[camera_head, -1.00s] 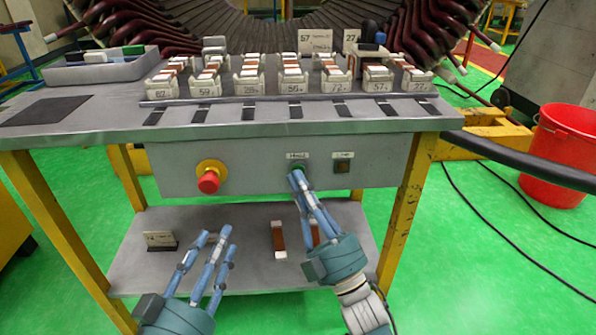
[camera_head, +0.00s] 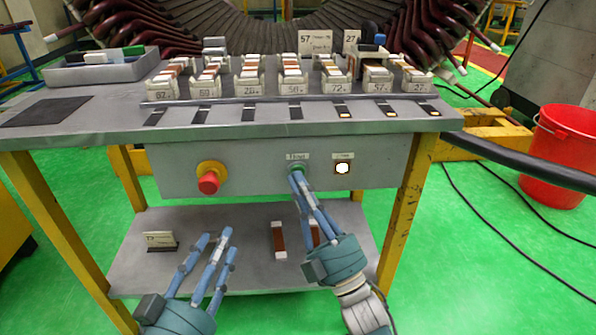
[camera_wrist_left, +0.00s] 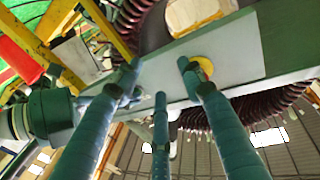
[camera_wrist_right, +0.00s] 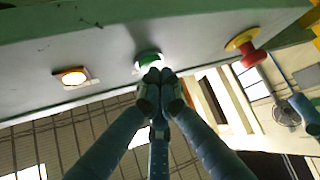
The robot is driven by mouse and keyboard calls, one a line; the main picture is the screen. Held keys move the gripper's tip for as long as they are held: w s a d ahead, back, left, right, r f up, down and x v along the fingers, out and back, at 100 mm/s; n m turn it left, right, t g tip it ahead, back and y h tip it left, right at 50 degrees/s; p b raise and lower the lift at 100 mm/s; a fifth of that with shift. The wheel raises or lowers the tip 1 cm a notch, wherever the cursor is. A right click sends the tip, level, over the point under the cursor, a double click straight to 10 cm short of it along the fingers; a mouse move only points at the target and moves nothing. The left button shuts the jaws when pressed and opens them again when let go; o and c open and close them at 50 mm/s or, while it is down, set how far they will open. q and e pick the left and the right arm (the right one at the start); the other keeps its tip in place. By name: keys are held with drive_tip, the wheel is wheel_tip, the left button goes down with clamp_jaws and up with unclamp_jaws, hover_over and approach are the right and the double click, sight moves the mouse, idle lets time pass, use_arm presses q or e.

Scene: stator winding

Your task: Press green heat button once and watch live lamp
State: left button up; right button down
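The green heat button (camera_head: 297,168) is on the grey front panel under a small label. It also shows in the right wrist view (camera_wrist_right: 148,58). My right gripper (camera_wrist_right: 158,78) has its fingertips drawn together with nothing between them, right at the button; in the head view (camera_head: 298,178) they partly cover it. Touching or just short of it, I cannot tell. The live lamp (camera_head: 342,168), right of the button, glows white; in the right wrist view (camera_wrist_right: 73,77) it glows with an orange rim. My left gripper (camera_head: 215,245) is open and empty, fingers spread, below the panel.
A red emergency stop knob (camera_head: 208,182) on a yellow collar is left on the panel. Several numbered coil blocks (camera_head: 290,82) stand along the bench top, with dark strips in front; three strips at the right have amber lights (camera_head: 390,114). A red bucket (camera_head: 562,155) stands right.

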use_arm(q)
drive_tip(key=shift+s+a+f+g+y, duration=0.2)
drive_tip(key=shift+f+g, duration=0.2)
drive_tip(key=shift+f, duration=0.55)
drive_tip(key=shift+s+a+f+g+y, duration=0.15)
drive_tip(key=shift+f+g, duration=0.25)
drive_tip(key=shift+f, duration=0.5)
use_arm(e)
drive_tip(key=shift+s, duration=0.6)
use_arm(q)
drive_tip(key=shift+w+r, duration=0.1)
drive_tip(key=shift+w, duration=0.05)
drive_tip(key=s+a+f+g+y+p, duration=0.1)
drive_tip(key=s+f+g, duration=0.3)
drive_tip(key=f, duration=0.5)
drive_tip(key=shift+a+f+g+p, duration=0.15)
drive_tip(key=shift+a+g+p, duration=0.25)
drive_tip(key=shift+a+p, duration=0.25)
use_arm(e)
drive_tip(key=s, duration=0.5)
drive_tip(key=shift+d, duration=0.1)
use_arm(q)
drive_tip(key=shift+y, duration=0.25)
